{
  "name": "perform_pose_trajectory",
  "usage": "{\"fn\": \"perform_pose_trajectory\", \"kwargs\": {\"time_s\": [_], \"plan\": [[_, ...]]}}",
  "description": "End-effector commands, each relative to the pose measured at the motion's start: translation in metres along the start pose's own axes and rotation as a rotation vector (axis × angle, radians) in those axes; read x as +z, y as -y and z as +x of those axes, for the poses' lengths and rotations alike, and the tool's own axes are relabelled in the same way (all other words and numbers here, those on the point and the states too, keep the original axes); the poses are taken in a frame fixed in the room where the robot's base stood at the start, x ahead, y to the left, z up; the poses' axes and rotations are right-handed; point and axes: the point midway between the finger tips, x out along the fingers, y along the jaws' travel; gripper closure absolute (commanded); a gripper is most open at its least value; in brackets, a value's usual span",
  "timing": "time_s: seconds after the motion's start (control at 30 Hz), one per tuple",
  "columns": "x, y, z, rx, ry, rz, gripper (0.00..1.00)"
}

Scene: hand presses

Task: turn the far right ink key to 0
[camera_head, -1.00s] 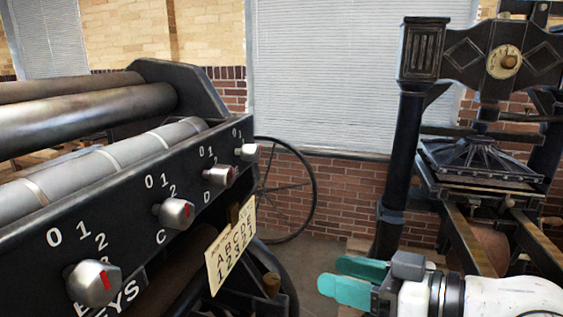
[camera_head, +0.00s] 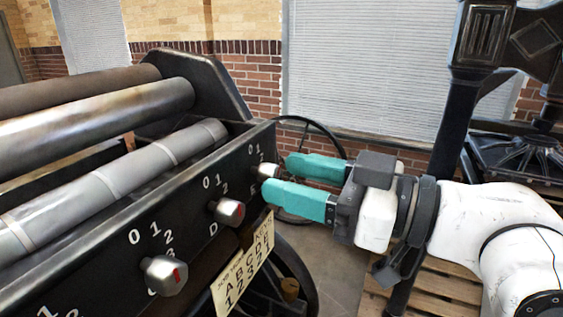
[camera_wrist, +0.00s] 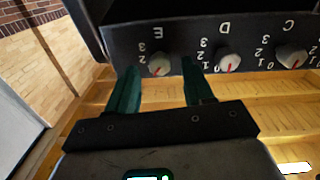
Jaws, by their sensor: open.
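The far right ink key (camera_head: 264,170), the one marked E, is a small silver knob at the far end of the black press panel (camera_head: 190,215). In the wrist view this key (camera_wrist: 159,65) shows a red mark on its face and the panel's lettering appears upside down. Its exact setting is too small to read. My gripper (camera_head: 279,174) is open, its teal fingers pointing at the panel beside this key. In the wrist view the key appears between the two fingertips, with space on both sides; I cannot tell whether they reach around it.
Key D (camera_head: 229,212) and key C (camera_head: 163,275) are nearer along the same panel, with red marks. A cream card (camera_head: 243,268) hangs below the panel. A spoked wheel (camera_head: 312,125) stands behind my fingers. Another black hand press (camera_head: 530,150) is at the right.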

Motion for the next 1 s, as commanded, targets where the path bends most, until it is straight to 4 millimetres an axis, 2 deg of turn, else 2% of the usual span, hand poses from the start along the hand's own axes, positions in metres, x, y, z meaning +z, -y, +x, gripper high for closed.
{"fn": "perform_pose_trajectory", "kwargs": {"time_s": [0.1, 0.2, 0.53, 1.0], "plan": [[-0.001, 0.0, 0.014, -0.001, 0.0, 0.001, 0.48], [-0.001, 0.0, 0.02, 0.0, 0.0, 0.0, 0.48], [0.0, -0.001, 0.023, 0.002, 0.0, 0.0, 0.48], [0.0, -0.001, 0.023, 0.002, 0.0, 0.0, 0.93]]}}
